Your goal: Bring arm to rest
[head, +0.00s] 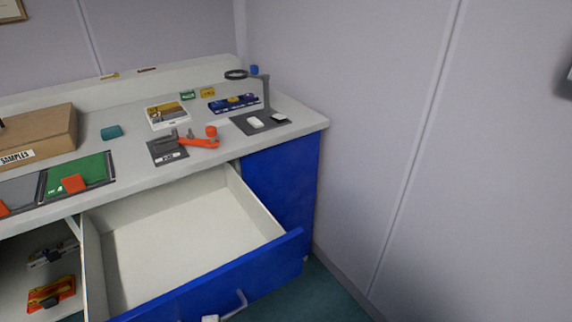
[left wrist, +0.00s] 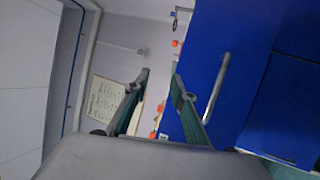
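My left gripper (left wrist: 160,84) shows in the left wrist view with its two fingers apart and nothing between them. A blue front with a long silver handle (left wrist: 216,90) is beside the right finger in that view; the gripper is not around the handle. In the head view I cannot clearly make out the left gripper. A drawer (head: 185,240) with a blue front stands pulled open and looks empty; its handle (head: 240,298) is at the bottom edge. My right gripper is not in view.
The grey worktop (head: 215,160) holds a cardboard samples box (head: 45,140), a green mat (head: 92,172), an orange-handled tool (head: 200,141) and a magnifier stand (head: 266,95). An open compartment at the lower left holds an orange item (head: 50,292). Floor (head: 325,300) is clear at the right.

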